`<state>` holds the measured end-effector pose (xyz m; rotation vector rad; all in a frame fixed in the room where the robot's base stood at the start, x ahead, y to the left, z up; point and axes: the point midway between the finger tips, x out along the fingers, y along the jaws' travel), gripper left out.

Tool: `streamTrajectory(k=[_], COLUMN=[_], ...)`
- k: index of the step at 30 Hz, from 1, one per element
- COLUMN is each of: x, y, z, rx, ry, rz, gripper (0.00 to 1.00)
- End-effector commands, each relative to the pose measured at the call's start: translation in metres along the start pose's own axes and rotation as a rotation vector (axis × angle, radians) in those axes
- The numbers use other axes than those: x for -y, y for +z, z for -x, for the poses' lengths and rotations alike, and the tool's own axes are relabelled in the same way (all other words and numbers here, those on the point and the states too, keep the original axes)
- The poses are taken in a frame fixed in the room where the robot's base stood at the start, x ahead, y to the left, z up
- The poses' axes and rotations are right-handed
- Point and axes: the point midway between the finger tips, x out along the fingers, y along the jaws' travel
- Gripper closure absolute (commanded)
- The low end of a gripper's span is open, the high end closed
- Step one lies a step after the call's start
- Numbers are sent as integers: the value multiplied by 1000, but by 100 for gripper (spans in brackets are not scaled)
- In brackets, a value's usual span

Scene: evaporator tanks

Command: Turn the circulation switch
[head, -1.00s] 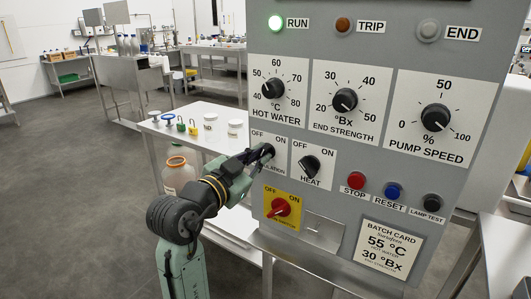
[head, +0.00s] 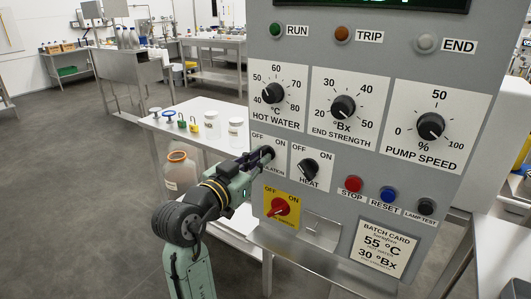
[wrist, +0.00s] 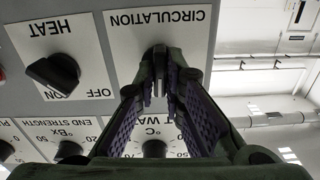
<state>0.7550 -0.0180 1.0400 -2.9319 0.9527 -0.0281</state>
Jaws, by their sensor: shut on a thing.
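The circulation switch (wrist: 158,50) is a dark knob on a white plate marked CIRCULATION, seen upside down in the wrist view. My gripper (wrist: 162,75) is shut on it, with a fingertip on each side. The fingertips cover most of the knob, so its pointing direction is hard to tell.
The heat switch (head: 309,169) sits close on the right. The red switch (head: 280,207) on a yellow plate is just below. The hot water dial (head: 272,93) is above. A table (head: 165,125) with padlocks and jars stands behind my arm.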

Motion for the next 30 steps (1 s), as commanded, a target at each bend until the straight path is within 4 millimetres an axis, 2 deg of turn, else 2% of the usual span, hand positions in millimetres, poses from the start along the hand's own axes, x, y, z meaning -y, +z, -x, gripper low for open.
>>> streamTrajectory(k=[5, 14, 23, 30], x=[0, 0, 0, -1], y=[0, -1, 0, 0], z=[0, 0, 0, 0], rx=[-1, 1, -1, -1], ry=[0, 1, 1, 1], rz=[2, 169, 186, 356], gripper=[100, 100, 100, 100])
